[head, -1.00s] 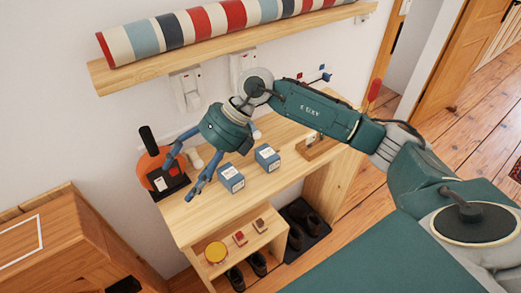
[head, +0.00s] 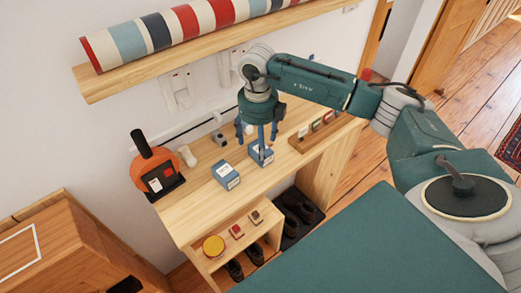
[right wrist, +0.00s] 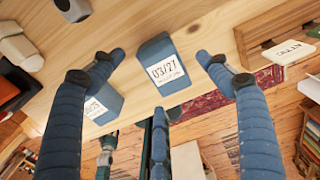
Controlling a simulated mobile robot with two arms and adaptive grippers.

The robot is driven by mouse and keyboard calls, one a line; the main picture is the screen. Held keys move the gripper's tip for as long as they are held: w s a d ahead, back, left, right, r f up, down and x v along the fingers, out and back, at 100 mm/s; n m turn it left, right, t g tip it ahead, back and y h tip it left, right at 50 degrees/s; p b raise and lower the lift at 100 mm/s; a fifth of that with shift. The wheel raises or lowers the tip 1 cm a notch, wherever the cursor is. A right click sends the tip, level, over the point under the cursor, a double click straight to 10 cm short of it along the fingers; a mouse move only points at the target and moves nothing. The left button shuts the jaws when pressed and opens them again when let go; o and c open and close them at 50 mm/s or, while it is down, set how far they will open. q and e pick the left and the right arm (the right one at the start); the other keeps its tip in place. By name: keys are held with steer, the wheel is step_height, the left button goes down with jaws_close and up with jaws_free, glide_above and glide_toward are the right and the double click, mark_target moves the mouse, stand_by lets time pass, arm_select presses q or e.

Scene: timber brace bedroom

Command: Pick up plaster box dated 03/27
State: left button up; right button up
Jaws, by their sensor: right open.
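The plaster box dated 03/27 (right wrist: 158,50) is a small blue box with a white label. In the right wrist view it stands between the spread fingers of my right gripper (right wrist: 160,62), apart from them as far as I can tell. In the head view my right gripper (head: 256,137) points down over the right-hand blue box (head: 254,153), with one finger in front of it. The gripper is open and holds nothing. A second blue box (head: 225,174) stands to the left; its label is partly hidden by a finger in the wrist view (right wrist: 98,108). My left gripper is out of view.
The wooden tabletop (head: 185,212) also bears an orange round object (head: 150,168) at left and a wooden holder (head: 318,132) at right. A shelf with a striped roll (head: 165,32) hangs above. A lower shelf holds a yellow round item (head: 213,246) and small boxes.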

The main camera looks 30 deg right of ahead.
steer(key=shift+f+p, duration=0.35)
steer(key=shift+f, duration=1.35)
steer(key=shift+c, duration=0.2)
steer(key=c, duration=1.2)
steer(key=shift+c, duration=0.2)
